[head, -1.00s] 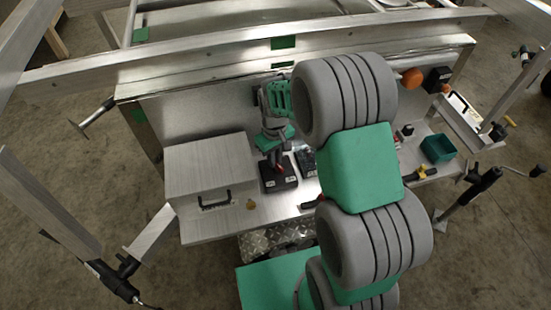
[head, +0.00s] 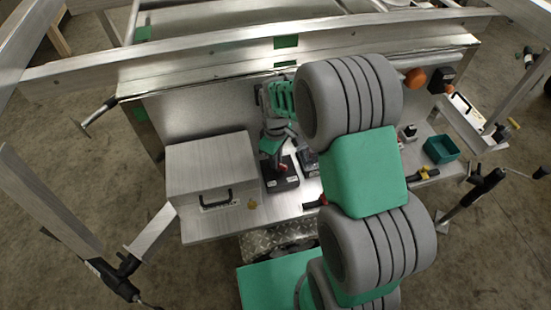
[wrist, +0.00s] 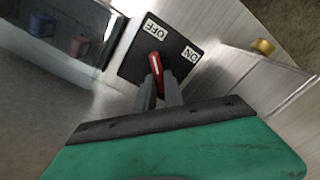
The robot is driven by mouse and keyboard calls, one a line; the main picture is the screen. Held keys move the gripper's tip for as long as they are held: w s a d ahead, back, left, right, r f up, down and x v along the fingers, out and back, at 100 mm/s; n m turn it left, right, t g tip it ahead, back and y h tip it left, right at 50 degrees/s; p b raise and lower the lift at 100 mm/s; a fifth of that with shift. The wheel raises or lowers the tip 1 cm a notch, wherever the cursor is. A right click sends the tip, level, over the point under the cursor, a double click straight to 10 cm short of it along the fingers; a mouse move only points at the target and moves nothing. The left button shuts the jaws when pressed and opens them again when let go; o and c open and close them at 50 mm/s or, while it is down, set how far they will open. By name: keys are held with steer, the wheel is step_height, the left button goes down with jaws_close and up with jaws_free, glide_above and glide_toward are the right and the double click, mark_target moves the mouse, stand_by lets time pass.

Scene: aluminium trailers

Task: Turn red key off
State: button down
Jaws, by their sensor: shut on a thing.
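The red key (wrist: 155,63) stands on a black square plate (wrist: 131,68) with white OFF and ON labels. In the wrist view, OFF is at the plate's top and ON at its right. The key's visible end points up, nearer the OFF label. My gripper (wrist: 159,84) is shut on the key, a dark finger on each side, hiding its lower part. In the head view the plate (head: 282,183) lies on the bench right of the metal box, with my gripper (head: 274,160) above it.
A metal box (head: 208,165) with a black handle stands left of the plate. A second dark device (head: 309,163) sits close on the right, partly behind my arm. A green bin (head: 441,149) is farther right. A brass knob (wrist: 263,46) shows in the wrist view.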

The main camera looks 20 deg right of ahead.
steer(key=c, duration=1.4)
jaws_free()
steer(key=shift+c, duration=0.2)
step_height(320, 180, up, 8)
steer(key=shift+f, duration=0.1)
